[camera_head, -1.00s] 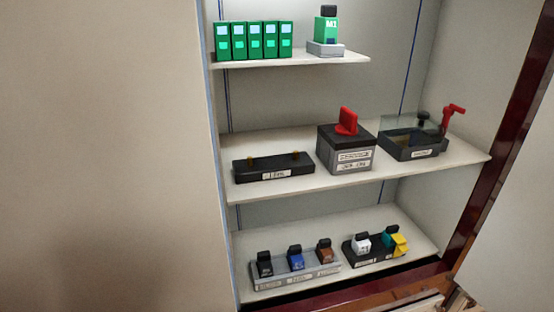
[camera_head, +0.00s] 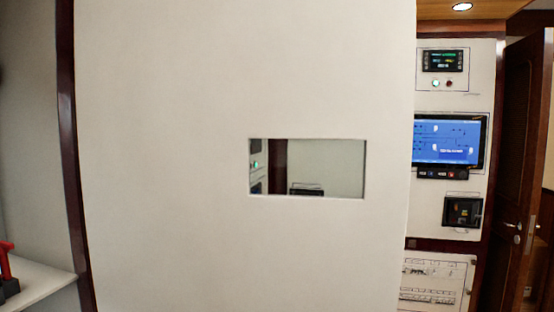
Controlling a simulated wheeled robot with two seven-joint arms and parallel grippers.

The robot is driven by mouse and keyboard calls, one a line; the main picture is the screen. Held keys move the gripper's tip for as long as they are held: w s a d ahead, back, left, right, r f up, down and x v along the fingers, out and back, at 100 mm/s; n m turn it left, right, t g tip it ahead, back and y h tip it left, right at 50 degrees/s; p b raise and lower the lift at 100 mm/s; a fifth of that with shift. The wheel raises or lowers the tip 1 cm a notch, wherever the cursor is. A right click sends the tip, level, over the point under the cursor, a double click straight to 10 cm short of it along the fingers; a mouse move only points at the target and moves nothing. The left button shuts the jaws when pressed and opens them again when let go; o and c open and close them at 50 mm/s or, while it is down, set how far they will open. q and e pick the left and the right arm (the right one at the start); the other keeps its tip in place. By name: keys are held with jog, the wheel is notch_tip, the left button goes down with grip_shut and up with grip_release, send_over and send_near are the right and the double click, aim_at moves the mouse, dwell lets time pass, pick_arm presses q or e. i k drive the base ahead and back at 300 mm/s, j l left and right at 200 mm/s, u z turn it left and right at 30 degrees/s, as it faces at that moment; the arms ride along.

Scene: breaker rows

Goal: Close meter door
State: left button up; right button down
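A large pale door panel (camera_head: 200,240) fills the middle of the head view; it looks like the meter door. It has a small rectangular window (camera_head: 306,168), through which parts of panels and a dark post show. The door stands beside the dark red cabinet frame (camera_head: 70,150), with the cabinet interior exposed at the left. I see no handle on the door face. Neither of my grippers is in view.
At the far left a pale shelf (camera_head: 38,284) holds a red-handled item (camera_head: 6,265), cut off by the edge. At the right are a wall panel with a blue screen (camera_head: 449,140), a small display (camera_head: 442,61), and a dark wooden door (camera_head: 520,180).

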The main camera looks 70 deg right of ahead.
aim_at(172, 96)
jog(key=l+u, duration=0.1)
jog(key=l, duration=0.3)
jog(key=k+l+u, duration=0.1)
jog(key=l, duration=0.3)
jog(key=k+l+u, duration=0.1)
jog(key=l, duration=0.3)
jog(key=k+l+u, duration=0.1)
jog(key=l, duration=0.25)
jog(key=k+l+u, duration=0.1)
jog(key=l, duration=0.3)
jog(key=k+l+u, duration=0.1)
jog(key=k+l, duration=0.3)
jog(key=l, duration=0.3)
jog(key=k+l+u, duration=0.15)
jog(key=l, duration=0.2)
